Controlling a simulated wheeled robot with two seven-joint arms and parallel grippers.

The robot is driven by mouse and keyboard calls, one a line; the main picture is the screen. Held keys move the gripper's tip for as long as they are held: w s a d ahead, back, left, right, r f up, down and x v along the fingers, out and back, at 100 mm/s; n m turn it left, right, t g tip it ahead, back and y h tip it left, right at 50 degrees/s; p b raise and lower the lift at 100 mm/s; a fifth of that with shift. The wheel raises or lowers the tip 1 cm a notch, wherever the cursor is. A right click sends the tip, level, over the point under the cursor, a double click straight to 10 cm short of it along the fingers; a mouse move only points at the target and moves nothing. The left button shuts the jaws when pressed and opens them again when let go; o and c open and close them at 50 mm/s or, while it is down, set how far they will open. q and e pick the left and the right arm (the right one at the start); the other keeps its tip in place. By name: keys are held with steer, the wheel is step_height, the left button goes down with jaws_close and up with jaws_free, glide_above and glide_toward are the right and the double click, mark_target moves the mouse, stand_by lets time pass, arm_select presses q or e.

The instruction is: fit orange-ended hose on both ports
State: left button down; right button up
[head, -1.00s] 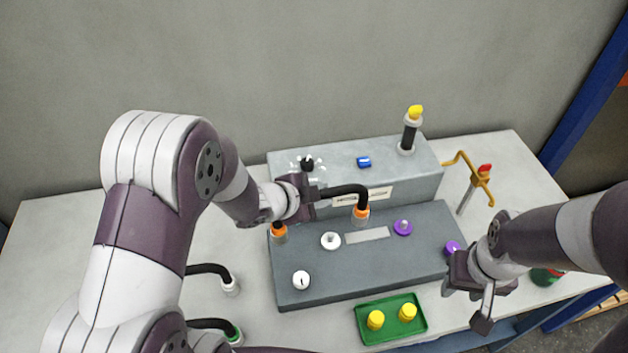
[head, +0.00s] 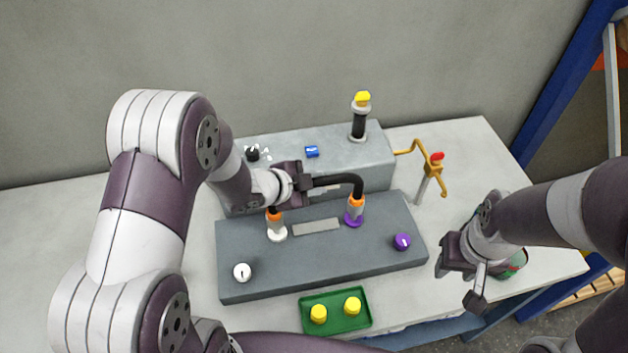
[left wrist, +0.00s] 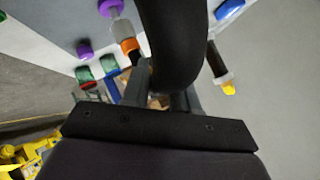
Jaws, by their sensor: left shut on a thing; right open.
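The black hose (head: 345,180) has orange ends with grey tips. My left gripper (head: 308,183) is shut on its arched part, above the dark grey panel (head: 330,262). The left orange end (head: 274,215) lines up with the back white port (head: 277,235). The right orange end (head: 355,202) lines up with the back purple port (head: 353,222). In the left wrist view, the orange end (left wrist: 129,46) and its grey tip meet the purple port (left wrist: 110,7). I cannot tell how deeply either end is seated. My right gripper (head: 458,275) is open and empty, right of the panel.
A front white knob (head: 242,272) and another purple knob (head: 402,242) sit on the panel. A green tray (head: 334,327) with yellow caps is in front. Behind stands a grey box (head: 335,162) with a yellow-topped post (head: 360,118). An orange pipe (head: 435,170) stands right.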

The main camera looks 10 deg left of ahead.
arm_select(q)
step_height(320, 180, down, 3)
steer(key=shift+r+b, duration=0.15)
steer(key=shift+b, duration=0.6)
arm_select(e)
step_height(320, 180, down, 2)
steer(key=shift+f, duration=0.2)
arm_select(q)
steer(key=shift+f+b, duration=0.45)
steer(key=shift+f, duration=0.1)
arm_select(e)
steer(key=shift+f, duration=0.5)
arm_select(q)
steer(key=c, duration=1.1)
jaws_free()
steer(key=shift+c, duration=0.2)
